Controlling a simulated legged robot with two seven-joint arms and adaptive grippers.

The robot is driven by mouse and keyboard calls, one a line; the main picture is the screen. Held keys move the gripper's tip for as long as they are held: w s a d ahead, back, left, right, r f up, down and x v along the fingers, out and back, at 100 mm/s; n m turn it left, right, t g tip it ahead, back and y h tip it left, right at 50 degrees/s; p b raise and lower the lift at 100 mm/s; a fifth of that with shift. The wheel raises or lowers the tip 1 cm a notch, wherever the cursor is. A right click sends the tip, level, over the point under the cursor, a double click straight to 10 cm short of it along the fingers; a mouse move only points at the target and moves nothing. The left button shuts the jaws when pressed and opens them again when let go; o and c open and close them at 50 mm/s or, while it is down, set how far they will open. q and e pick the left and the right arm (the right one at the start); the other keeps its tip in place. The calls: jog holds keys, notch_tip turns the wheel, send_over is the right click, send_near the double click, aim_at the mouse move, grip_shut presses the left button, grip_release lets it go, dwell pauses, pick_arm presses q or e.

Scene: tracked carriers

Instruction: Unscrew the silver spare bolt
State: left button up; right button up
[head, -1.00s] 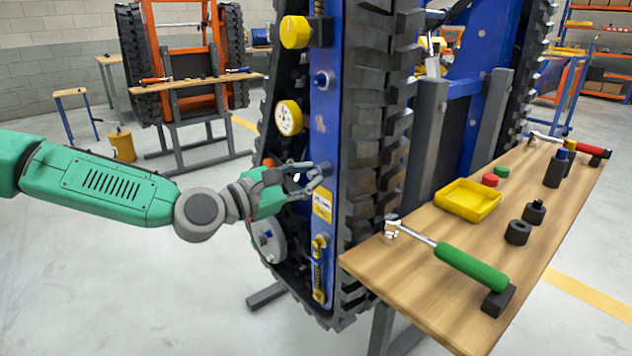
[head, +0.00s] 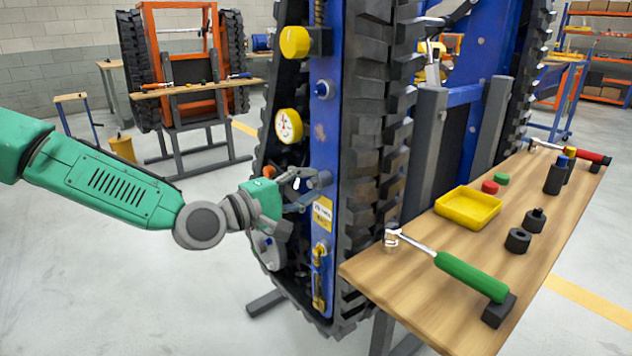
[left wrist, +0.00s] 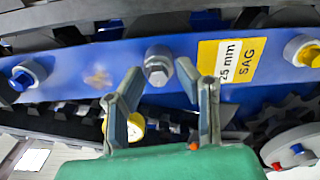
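The silver bolt (left wrist: 157,66) shows as a grey hex head on the blue side plate (left wrist: 95,75), beside a yellow "25 mm SAG" label. In the head view the bolt (head: 324,178) stands out from the plate just above that label. My left gripper (head: 302,192) is at the plate, close to the bolt. In the left wrist view my left gripper (left wrist: 165,84) has its fingers apart, with the bolt head between and just beyond the tips. I cannot tell whether a finger touches it. My right gripper is not in view.
A blue-capped bolt (head: 324,88) and a brass fitting (head: 319,252) sit on the same plate. Black track (head: 365,150) runs beside it. The bench (head: 410,285) at right holds a green-handled wrench (head: 470,275), yellow tray (head: 468,207) and sockets. Floor at left is open.

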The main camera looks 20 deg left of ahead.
pick_arm(q)
jog(key=m, duration=0.5)
jog(key=shift+r, duration=0.1)
jog(key=m, duration=0.4)
jog(key=shift+m, duration=0.4)
jog(key=m, duration=0.5)
jog(key=m+b, duration=0.1)
jog(key=m, duration=0.3)
jog(key=shift+m, duration=0.3)
